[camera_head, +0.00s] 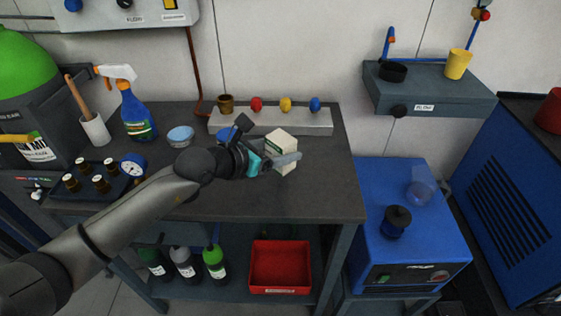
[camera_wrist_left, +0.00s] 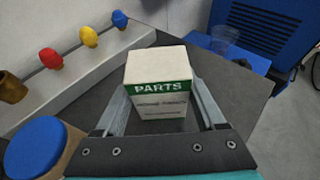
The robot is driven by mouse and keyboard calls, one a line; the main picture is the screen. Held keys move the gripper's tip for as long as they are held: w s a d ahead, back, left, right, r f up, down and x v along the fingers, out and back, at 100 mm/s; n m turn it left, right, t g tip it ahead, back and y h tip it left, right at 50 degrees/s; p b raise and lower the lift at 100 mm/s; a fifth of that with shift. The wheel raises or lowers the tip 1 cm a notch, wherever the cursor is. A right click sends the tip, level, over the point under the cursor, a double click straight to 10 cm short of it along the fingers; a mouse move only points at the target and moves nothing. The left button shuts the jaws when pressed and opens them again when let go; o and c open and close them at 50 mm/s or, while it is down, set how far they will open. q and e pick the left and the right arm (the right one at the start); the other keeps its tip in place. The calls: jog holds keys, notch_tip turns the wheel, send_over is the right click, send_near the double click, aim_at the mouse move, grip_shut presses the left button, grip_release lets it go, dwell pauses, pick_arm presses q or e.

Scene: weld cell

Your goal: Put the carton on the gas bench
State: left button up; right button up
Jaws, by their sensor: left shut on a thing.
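The carton (camera_head: 281,141) is a small white box with a green band. In the left wrist view the carton (camera_wrist_left: 158,85) shows the word PARTS and sits between the two fingers. My left gripper (camera_head: 284,160) is shut on it, over the right part of the dark-topped bench (camera_head: 240,199). I cannot tell whether the carton's underside touches the bench top. Part of the carton is hidden behind a finger. My right gripper is not in view.
A rail with coloured knobs (camera_head: 270,121) runs along the back of the bench. A blue-lidded jar (camera_wrist_left: 38,148) stands close to the left gripper. A spray bottle (camera_head: 136,113), a bowl (camera_head: 180,136) and a bottle tray (camera_head: 92,182) are at left. The front right bench top is clear.

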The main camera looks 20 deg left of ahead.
pick_arm(q)
notch_tip(320, 180, down, 3)
jog(key=shift+r+b, duration=0.1)
jog(key=shift+b, duration=0.25)
jog(key=shift+f, duration=0.3)
jog(key=o, duration=1.4)
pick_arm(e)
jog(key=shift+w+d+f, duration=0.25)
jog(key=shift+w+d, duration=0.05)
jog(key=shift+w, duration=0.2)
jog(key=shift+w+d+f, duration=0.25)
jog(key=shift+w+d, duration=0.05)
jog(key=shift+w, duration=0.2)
